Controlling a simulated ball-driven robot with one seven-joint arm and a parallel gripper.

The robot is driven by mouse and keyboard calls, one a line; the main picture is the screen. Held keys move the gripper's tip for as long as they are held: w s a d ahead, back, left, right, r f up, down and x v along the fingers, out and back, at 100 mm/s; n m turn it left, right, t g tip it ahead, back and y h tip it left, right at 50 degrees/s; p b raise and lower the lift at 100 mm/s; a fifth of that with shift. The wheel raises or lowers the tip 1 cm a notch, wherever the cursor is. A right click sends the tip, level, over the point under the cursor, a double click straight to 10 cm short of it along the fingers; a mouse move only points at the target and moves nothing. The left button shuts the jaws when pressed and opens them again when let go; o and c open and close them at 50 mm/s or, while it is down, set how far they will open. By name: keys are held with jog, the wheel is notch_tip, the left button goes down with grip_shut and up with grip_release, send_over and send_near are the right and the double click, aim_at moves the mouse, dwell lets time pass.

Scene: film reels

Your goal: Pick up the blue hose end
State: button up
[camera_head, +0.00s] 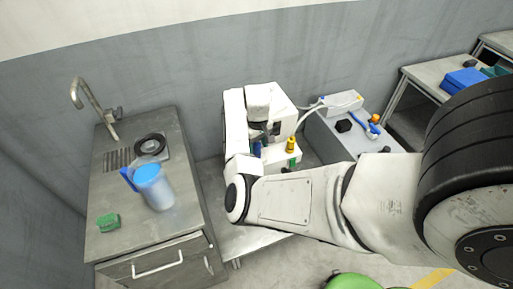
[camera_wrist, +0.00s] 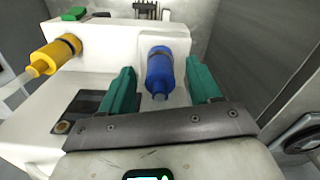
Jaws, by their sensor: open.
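The blue hose end (camera_wrist: 160,72) is a blue cylinder with a dark band and a narrower tip, on the white machine (camera_wrist: 90,75) in the wrist view. My gripper (camera_wrist: 159,66) is open, with one green finger on each side of the blue hose end. Gaps show between it and both fingers; I cannot tell how its depth compares with the fingertips. In the head view, a small blue part (camera_head: 257,149) shows at the white machine (camera_head: 285,105), partly hidden by my arm.
A yellow hose end (camera_wrist: 53,56) with a clear hose sits left of the blue one; it also shows in the head view (camera_head: 291,144). A steel sink bench (camera_head: 150,220) with a blue-filled jug (camera_head: 152,184) stands left. A grey cabinet (camera_head: 335,135) stands right.

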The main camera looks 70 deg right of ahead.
jog(key=shift+f, duration=0.55)
jog(key=c, duration=1.1)
jog(key=shift+c, duration=0.2)
